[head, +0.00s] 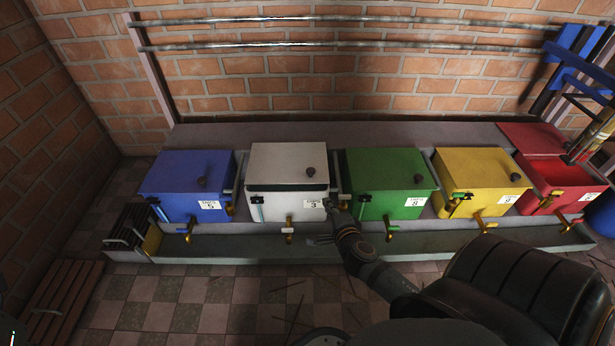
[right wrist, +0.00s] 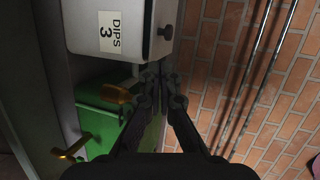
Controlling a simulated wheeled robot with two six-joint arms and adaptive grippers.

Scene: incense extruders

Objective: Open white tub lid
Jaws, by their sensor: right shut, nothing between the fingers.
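The white tub (head: 262,207) stands second from the left in the row and carries a label with a 3. Its white lid (head: 285,160) has a dark knob (head: 310,172) near the front right corner. A dark band shows under the lid's front edge, so the lid looks slightly raised there. My right gripper (head: 331,206) is shut and empty at the tub's front right corner, beside the green tub. My left gripper is not in view.
A blue tub (head: 185,190) stands left of the white one. A green tub (head: 385,180), a yellow tub (head: 475,180) and an open red tub (head: 550,172) stand to the right. Brass taps stick out in front.

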